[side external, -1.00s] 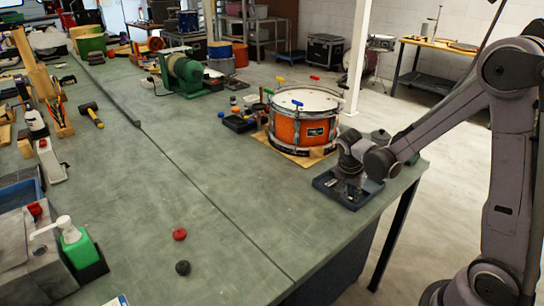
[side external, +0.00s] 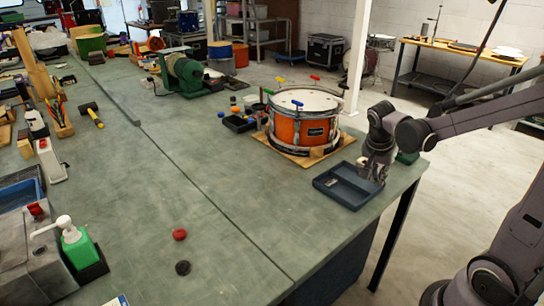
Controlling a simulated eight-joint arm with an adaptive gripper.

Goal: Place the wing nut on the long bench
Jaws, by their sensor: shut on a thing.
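The long bench (side external: 230,215) has a worn grey-green top and runs from the front to the far left. My gripper (side external: 375,176) points down over the right end of the bench, at the right rear side of a dark blue tray (side external: 330,187). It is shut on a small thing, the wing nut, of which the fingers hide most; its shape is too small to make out. The gripper is low and slightly above the tray's edge.
An orange snare drum (side external: 301,125) stands on a wooden board behind the tray. A red knob (side external: 179,234) and a black knob (side external: 183,267) lie on the front of the bench. The middle of the bench is clear.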

